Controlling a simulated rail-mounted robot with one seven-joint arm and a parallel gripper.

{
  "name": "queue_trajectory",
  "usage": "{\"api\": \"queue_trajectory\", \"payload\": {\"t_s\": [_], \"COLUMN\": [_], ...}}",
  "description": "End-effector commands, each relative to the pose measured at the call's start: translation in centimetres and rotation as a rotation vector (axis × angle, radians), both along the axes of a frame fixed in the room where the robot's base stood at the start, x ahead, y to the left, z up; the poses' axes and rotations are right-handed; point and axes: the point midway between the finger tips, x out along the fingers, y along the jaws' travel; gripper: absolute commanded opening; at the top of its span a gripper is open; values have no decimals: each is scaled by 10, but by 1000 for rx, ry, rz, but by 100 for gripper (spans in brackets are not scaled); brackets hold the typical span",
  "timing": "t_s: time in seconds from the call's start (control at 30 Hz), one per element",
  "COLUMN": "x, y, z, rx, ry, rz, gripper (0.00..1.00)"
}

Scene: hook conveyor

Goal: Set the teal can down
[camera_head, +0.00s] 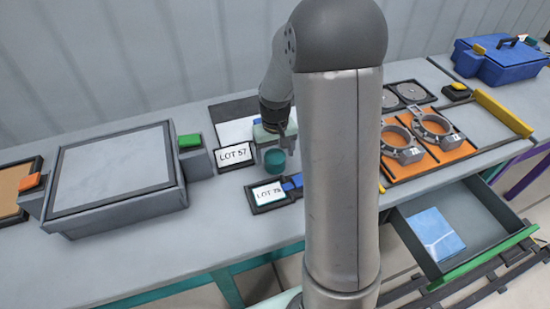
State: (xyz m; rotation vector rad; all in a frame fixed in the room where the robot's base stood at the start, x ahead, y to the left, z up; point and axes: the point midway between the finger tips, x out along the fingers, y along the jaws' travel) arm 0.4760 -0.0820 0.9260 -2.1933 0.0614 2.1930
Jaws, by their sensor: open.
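The teal can (275,160) is in the middle of the picture, on or just above the bench by the lot cards; I cannot tell whether its base touches. My gripper (274,146) is right above and around the top of the can, with its jaws open. My large grey arm link hides what lies to the right of the gripper. The framed "LOT 57" card (235,155) stands just left of the can. A second framed lot card (268,194) lies in front of it, next to a blue piece (291,183).
A grey box with a pale top (115,180) stands left, with a green block (189,141) beside it. Right are an orange mat (456,150) with two ring clamps (432,127), a blue toolbox (499,61) and an open drawer (480,215). The bench front left of centre is clear.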

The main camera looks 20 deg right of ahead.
Motion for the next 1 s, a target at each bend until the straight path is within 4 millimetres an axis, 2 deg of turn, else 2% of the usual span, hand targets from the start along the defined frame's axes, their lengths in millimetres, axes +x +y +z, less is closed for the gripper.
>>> {"api": "queue_trajectory", "payload": {"t_s": [0.1,0.3,0.57,0.67,0.77,0.8,0.9,1.0], "x": [1,0,-6,-32,-78,-99,-148,-186], "y": [0,0,4,20,43,52,69,79], "z": [28,68,95,106,115,116,114,108], "rx": [-1,-1,0,-2,-2,-2,-1,1], "ry": [-7,-4,-4,-10,-22,-26,-35,-43], "rz": [0,0,3,14,30,38,51,61], "gripper": [78,78,78,78,78,78,78,78]}}
